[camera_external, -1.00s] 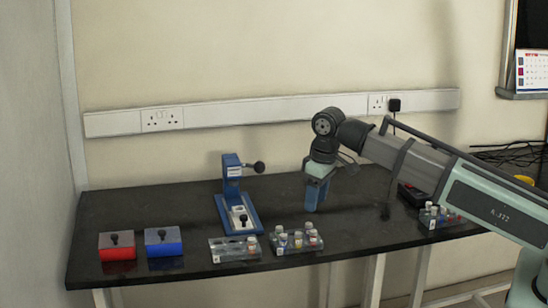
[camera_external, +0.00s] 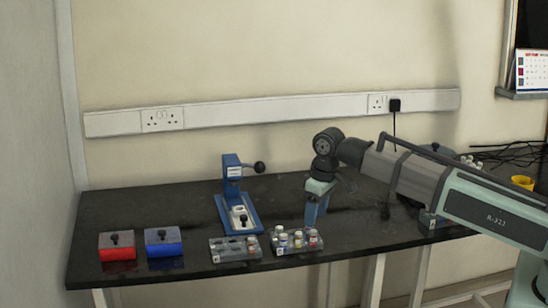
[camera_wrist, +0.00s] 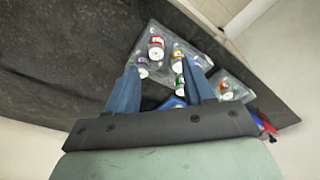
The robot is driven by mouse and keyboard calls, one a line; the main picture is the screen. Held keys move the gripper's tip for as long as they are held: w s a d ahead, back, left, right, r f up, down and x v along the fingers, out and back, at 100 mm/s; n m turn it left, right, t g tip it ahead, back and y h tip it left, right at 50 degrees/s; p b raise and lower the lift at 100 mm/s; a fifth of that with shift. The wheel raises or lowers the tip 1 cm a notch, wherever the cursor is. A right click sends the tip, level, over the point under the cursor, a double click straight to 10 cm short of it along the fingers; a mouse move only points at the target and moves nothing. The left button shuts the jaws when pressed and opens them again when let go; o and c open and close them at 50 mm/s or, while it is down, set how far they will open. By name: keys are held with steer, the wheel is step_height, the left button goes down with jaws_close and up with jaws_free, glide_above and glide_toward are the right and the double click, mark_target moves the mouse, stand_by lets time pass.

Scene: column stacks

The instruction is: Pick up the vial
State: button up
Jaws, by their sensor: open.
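Several small vials with white caps and coloured bands stand in a clear rack (camera_external: 280,250) near the table's front edge. In the wrist view, one red-banded vial (camera_wrist: 156,47), a purple one (camera_wrist: 143,66), an orange one (camera_wrist: 177,57) and a green one (camera_wrist: 180,80) show in the rack. I cannot tell which one the task means. My gripper (camera_external: 314,221) points down just right of and behind this rack, above the table. Its two blue fingers (camera_wrist: 163,78) are apart, with nothing clearly held between them.
A second rack (camera_external: 222,254) with few vials stands to the left. A blue press (camera_external: 232,195) stands behind it. A red box (camera_external: 117,246) and a blue box (camera_external: 163,242) are at the far left. The black table (camera_external: 110,215) has clear room at the back left.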

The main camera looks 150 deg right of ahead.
mark_target(314, 231)
steer(key=shift+s+d+f, duration=0.1)
steer(key=shift+f, duration=1.25)
steer(key=shift+s+d+f, duration=0.1)
steer(key=shift+f, duration=1.2)
steer(key=shift+c, duration=0.2)
jaws_close()
